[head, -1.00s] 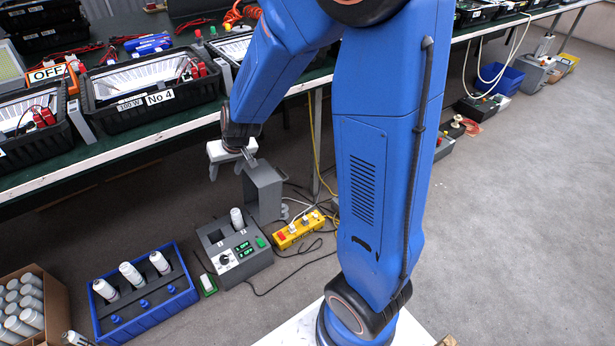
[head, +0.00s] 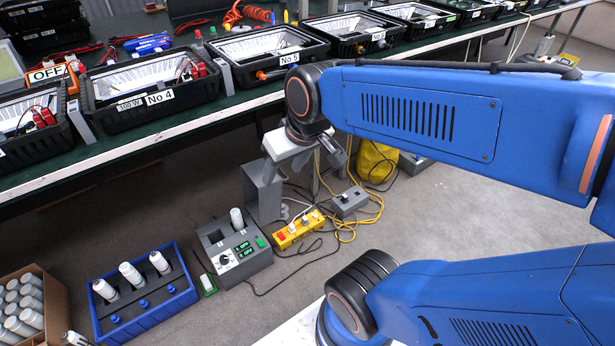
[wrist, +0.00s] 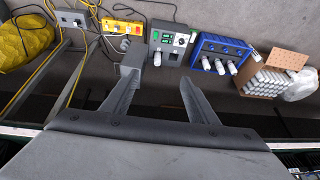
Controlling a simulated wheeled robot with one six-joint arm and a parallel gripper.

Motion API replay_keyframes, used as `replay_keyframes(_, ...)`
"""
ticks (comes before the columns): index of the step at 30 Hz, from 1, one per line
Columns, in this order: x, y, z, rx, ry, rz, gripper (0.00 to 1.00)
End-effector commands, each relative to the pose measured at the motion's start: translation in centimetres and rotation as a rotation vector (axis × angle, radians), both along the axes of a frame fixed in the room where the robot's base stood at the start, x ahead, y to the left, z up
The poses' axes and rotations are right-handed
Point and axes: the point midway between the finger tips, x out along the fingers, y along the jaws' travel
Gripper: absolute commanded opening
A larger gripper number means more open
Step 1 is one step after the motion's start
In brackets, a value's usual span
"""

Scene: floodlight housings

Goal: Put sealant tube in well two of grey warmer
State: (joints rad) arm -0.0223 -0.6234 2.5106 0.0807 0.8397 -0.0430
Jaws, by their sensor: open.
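The grey warmer (head: 262,262) stands on the floor, with a dark well opening on its left and a white sealant tube (head: 237,218) upright at its back right, apparently in the other well. Its green display seems to read OFF on both lines. The warmer (wrist: 168,40) and tube (wrist: 157,57) also show in the wrist view. A blue rack (head: 150,318) left of the warmer holds three white tubes (head: 131,273). My gripper (wrist: 160,78) is open and empty, well away from the tubes. In the head view my gripper (head: 300,163) is right of the warmer, near the bench edge.
A grey bracket-like stand (head: 262,190) is close under my gripper. A yellow power strip (head: 298,230), grey box (head: 350,201) and loose cables lie right of the warmer. A cardboard box (head: 58,305) of white tubes stands far left. The bench (head: 130,150) carries floodlight housings.

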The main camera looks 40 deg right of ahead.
Motion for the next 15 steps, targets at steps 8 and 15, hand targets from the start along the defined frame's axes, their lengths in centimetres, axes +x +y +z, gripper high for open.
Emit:
replay_keyframes(8,-5.3,-1.8,0.9,-0.052,-0.001,-0.028,0.54)
replay_keyframes(15,-6.1,-2.1,0.9,-0.061,0.002,-0.035,0.54)
